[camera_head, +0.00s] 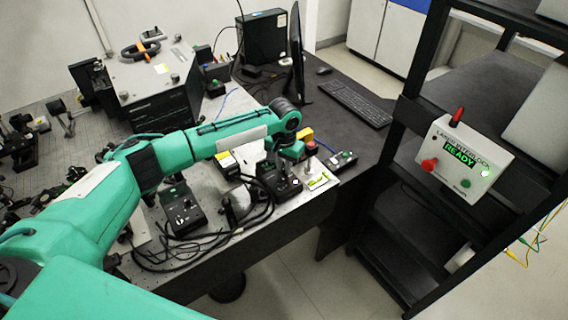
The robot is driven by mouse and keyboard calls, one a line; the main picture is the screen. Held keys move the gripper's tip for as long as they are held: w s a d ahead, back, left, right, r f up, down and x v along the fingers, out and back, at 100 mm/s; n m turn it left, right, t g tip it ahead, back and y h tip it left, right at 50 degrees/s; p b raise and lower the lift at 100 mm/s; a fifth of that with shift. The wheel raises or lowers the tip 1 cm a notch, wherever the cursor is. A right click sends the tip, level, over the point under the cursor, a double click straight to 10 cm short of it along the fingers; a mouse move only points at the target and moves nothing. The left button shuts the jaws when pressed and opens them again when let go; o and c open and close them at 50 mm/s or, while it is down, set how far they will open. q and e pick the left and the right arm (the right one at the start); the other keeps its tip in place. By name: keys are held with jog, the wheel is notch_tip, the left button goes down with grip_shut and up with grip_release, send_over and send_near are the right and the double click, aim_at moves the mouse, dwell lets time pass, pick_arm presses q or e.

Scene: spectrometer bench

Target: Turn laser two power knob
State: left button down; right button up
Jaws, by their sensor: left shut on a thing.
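Two black controller boxes with small knobs and switches stand at the bench's front edge. One black box (180,212) is left of my gripper, and the other black box (266,171) is under it. My left arm reaches in from the left, and my left gripper (281,171) points down onto the second box. It is shut on a small knob on that box's top; the gripper mostly hides the knob. I cannot read any label that tells which laser the box belongs to. My right gripper is not in view.
Black cables (215,245) lie looped along the bench front. A laser interlock box (466,161) reading READY is on the black rack at right. A keyboard (356,102) lies behind.

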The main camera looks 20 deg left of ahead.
pick_arm(q)
jog(key=c, duration=1.3)
grip_release()
jog(key=shift+c, duration=0.2)
jog(key=shift+r, duration=0.45)
notch_tip(320, 180, up, 13)
jog(key=b, duration=0.3)
jog(key=shift+b, duration=0.35)
jog(key=shift+f, duration=0.1)
